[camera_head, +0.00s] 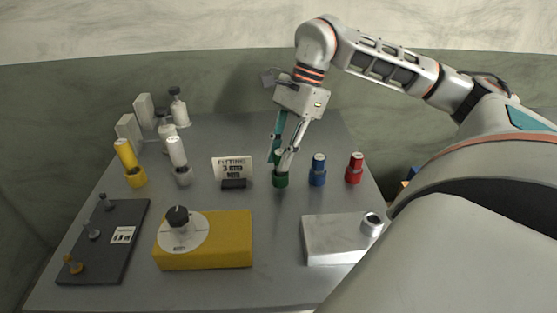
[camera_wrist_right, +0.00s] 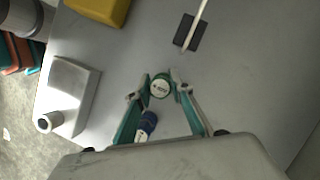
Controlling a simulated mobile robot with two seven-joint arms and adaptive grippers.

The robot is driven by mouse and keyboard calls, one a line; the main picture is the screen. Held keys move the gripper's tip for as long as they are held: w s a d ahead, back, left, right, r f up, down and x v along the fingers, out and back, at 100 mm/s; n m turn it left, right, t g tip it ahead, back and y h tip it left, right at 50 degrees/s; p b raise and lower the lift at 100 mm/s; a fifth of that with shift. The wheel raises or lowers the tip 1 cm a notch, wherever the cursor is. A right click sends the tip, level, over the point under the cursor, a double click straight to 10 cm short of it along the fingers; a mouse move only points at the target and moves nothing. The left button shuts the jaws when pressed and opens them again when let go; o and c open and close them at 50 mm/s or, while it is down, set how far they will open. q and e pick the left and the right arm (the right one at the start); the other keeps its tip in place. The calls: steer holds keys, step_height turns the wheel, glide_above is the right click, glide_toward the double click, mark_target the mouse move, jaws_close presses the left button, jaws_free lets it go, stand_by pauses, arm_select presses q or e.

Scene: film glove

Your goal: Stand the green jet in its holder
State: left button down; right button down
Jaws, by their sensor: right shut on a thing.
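The green jet (camera_wrist_right: 160,88) is between the fingertips of my right gripper (camera_head: 283,156), its white labelled top facing the wrist camera. My right gripper, also in the right wrist view (camera_wrist_right: 160,82), points down and is shut on the jet. In the head view the fingers hide much of the jet. The dark green holder (camera_head: 280,181) is directly below the fingertips on the grey table. The jet looks upright and in line with the holder; how deep it sits in it cannot be told. My left gripper is not in view.
A FITTING sign (camera_head: 232,168) stands close on the left. A yellow box with a dial (camera_head: 230,240) and a light metal block (camera_head: 332,238) are nearer the front.

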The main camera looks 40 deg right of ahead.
steer(key=shift+f, duration=0.85)
steer(key=shift+f, duration=0.1)
steer(key=c, duration=1.8)
jaws_free()
